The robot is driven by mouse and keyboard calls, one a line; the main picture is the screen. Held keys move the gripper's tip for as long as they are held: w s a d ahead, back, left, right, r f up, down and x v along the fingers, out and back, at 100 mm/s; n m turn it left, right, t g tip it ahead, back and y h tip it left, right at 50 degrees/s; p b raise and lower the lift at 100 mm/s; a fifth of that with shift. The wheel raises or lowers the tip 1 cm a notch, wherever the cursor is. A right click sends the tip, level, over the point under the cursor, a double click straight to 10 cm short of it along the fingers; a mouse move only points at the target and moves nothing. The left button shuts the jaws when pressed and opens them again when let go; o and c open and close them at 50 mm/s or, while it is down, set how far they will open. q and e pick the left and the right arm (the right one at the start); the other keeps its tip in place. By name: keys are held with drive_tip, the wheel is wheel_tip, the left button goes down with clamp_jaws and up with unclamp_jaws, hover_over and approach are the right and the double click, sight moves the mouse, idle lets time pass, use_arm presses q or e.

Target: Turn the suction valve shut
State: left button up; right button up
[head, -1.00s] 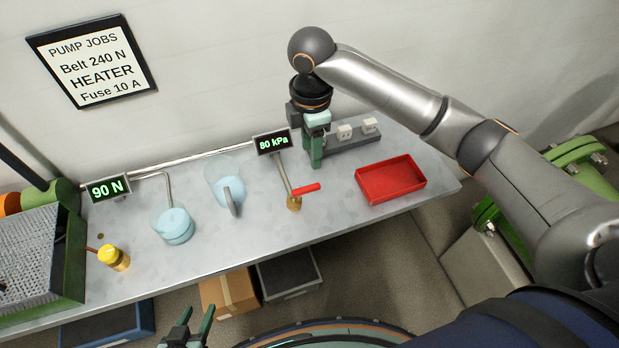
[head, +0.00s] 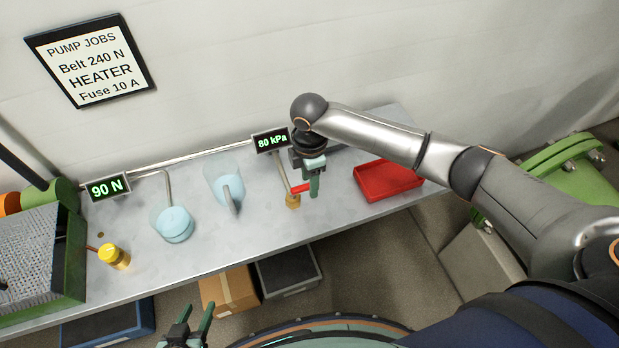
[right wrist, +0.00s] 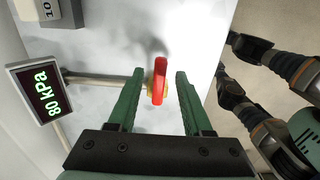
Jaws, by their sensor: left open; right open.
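The suction valve has a red lever handle (head: 300,188) on a brass body (head: 293,201), at the end of a pipe below a display reading 80 kPa (head: 271,141). My right gripper (head: 314,190) is at the handle's right end in the head view. In the right wrist view my right gripper (right wrist: 158,100) is open, and the red handle (right wrist: 159,80) lies between its fingers, near the tips, with a gap on each side. Brass shows behind the handle. My left gripper (head: 193,327) is open and empty in front of the table's front edge.
A red tray (head: 390,193) stands right of the valve. A yellow-capped brass part (head: 114,256) sits farther left, beside a green-framed mesh guard (head: 40,250).

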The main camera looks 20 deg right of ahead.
drive_tip(key=shift+c, duration=0.3)
clamp_jaws()
drive_tip(key=shift+s+m, duration=0.15)
drive_tip(key=shift+m, duration=0.15)
drive_tip(key=m, duration=0.1)
drive_tip(key=s+m, duration=0.1)
drive_tip(key=m, duration=0.2)
drive_tip(key=shift+s+a+m, duration=0.2)
drive_tip(key=shift+s+m, duration=0.1)
drive_tip(key=m, duration=0.2)
drive_tip(key=s+m, duration=0.1)
drive_tip(key=shift+s+a+m, duration=0.1)
drive_tip(key=shift+a+m, duration=0.3)
drive_tip(key=m, duration=0.2)
drive_tip(key=s+a+m, duration=0.1)
drive_tip(key=m, duration=0.1)
drive_tip(key=shift+a+r, duration=0.1)
drive_tip(key=shift+a, duration=0.1)
drive_tip(key=shift+s+a+m, duration=0.1)
drive_tip(key=shift+a+m, duration=0.25)
drive_tip(key=shift+m, duration=0.9)
drive_tip(key=shift+a+m, duration=0.35)
drive_tip(key=shift+m, duration=0.9)
